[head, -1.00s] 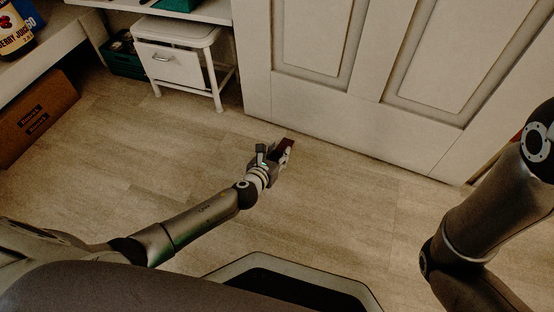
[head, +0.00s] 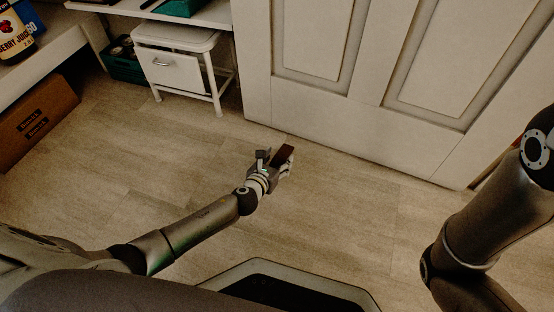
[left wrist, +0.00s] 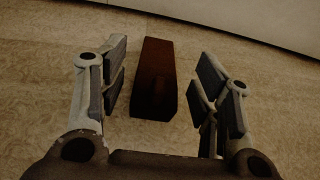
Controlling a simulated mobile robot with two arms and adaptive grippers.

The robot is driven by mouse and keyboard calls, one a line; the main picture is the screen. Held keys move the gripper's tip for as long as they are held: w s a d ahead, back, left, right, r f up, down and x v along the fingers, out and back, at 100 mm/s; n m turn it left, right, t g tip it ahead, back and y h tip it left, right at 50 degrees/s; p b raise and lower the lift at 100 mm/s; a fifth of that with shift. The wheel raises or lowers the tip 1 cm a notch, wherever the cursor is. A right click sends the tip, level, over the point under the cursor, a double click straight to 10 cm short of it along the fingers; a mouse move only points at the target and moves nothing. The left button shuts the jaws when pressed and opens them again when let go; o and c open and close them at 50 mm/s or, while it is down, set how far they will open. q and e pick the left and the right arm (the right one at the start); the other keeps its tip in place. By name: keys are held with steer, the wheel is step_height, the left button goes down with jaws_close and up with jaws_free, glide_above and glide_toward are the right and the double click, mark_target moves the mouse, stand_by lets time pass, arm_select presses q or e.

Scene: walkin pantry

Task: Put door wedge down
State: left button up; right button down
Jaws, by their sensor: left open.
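The door wedge (left wrist: 154,80) is a dark reddish-brown block. In the left wrist view it lies between the two spread fingers of my left gripper (left wrist: 161,90), with a gap on each side. In the head view the wedge (head: 284,153) is at the tip of my left gripper (head: 274,161), low over or on the wood-look floor near the door. My left gripper is open and not touching the wedge's sides. Of my right arm only links show at the right edge; its gripper is out of view.
A white panelled door (head: 345,110) stands just beyond the wedge. A white stool with a drawer (head: 172,68), a green crate (head: 124,66) and a cardboard box (head: 38,118) are at the upper left. The floor (head: 130,165) around the wedge is clear.

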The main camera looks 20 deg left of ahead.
arm_select(q)
steer(key=p+v, duration=0.5)
steer(key=v, duration=0.6)
steer(key=shift+r+p, duration=0.2)
steer(key=shift+p, duration=0.2)
steer(key=shift+s+r, duration=0.15)
steer(key=shift+s, duration=0.3)
